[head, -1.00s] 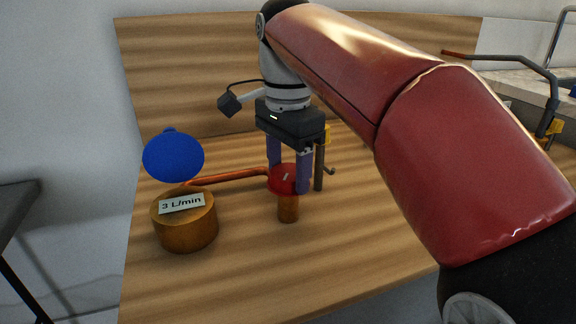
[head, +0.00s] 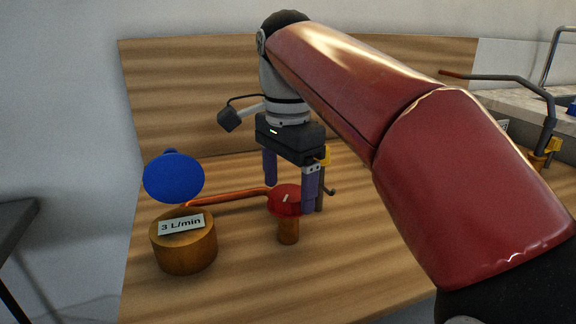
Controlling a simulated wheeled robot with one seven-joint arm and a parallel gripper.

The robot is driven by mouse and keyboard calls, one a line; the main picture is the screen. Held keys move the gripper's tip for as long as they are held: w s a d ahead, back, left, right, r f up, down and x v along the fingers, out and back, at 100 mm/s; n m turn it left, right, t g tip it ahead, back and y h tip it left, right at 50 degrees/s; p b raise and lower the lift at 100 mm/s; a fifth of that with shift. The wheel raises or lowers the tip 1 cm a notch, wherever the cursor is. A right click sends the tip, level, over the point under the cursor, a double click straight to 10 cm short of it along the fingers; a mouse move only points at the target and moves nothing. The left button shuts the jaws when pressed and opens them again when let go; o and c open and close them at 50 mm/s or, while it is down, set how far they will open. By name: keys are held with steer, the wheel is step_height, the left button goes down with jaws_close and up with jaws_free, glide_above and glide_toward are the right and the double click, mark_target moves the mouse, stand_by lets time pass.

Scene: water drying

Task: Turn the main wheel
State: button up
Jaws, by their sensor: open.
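A red round wheel (head: 286,203) sits on a short brown post (head: 288,232) on the wooden worktop, with a small pale mark on its top. I take it to be the main wheel. My gripper (head: 290,198) points down over it and is open. Its purple fingers are spread, the left one at the wheel's far left side and the right one overlapping its right edge in the picture. I cannot tell whether either finger touches the wheel. The far rim is partly hidden.
An orange-brown pipe (head: 228,197) runs left from the wheel. A wooden cylinder (head: 186,253) labelled "3 L/min" and a blue rounded object (head: 173,177) stand left. A dark post (head: 321,190) with a hook is close on the right. The front worktop (head: 260,285) is clear.

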mark_target(288, 193)
step_height(288, 193, up, 7)
steer(key=shift+f, duration=0.15)
steer(key=shift+s, duration=0.1)
stand_by(0.4)
